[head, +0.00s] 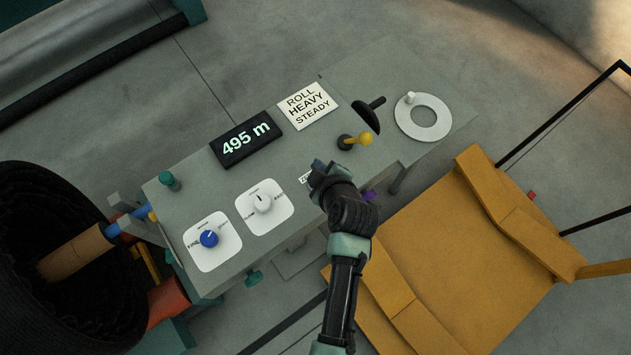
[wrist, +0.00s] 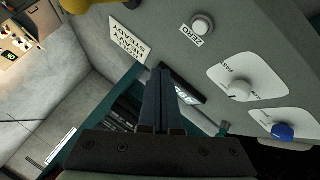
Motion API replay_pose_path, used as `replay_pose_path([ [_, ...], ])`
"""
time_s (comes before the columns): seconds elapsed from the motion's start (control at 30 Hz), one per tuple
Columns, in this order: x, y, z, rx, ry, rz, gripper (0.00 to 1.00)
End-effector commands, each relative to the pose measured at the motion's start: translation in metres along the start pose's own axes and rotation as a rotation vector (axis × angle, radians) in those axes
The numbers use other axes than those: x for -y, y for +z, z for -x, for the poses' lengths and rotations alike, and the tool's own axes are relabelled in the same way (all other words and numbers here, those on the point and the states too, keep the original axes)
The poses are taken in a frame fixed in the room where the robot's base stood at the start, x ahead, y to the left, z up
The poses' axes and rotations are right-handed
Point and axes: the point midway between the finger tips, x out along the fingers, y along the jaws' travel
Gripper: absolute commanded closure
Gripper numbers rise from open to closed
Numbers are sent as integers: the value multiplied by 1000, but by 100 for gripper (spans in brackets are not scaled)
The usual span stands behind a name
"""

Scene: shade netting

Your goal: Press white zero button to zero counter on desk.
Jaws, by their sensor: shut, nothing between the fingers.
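The desk's counter display (head: 246,139) reads 495 m; in the wrist view my fingers partly cover it (wrist: 186,88). The white zero button (wrist: 202,25) is a round knob in a grey ring, with a ZERO label (wrist: 191,41) beside it. In the head view my gripper hides the button, and only part of its label (head: 306,179) shows. My gripper (head: 318,168) is shut and empty over the front edge of the desk. In the wrist view its fingertips (wrist: 163,72) point below and left of the button, apart from it in the picture.
A white knob (head: 264,203) and a blue knob (head: 209,238) sit on white plates at left. A yellow-topped lever (head: 364,139) and a black handle (head: 368,115) stand right of my gripper. A yellow seat (head: 440,265) is at front right.

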Motion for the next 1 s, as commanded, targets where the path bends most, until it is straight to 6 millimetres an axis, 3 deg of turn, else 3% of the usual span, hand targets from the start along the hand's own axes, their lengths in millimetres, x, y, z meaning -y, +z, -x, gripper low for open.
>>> replay_pose_path([
  [0.5, 36, 37, -51, 0, 1, 1, 100],
  [1.0, 39, 39, -54, 0, 1, 0, 100],
])
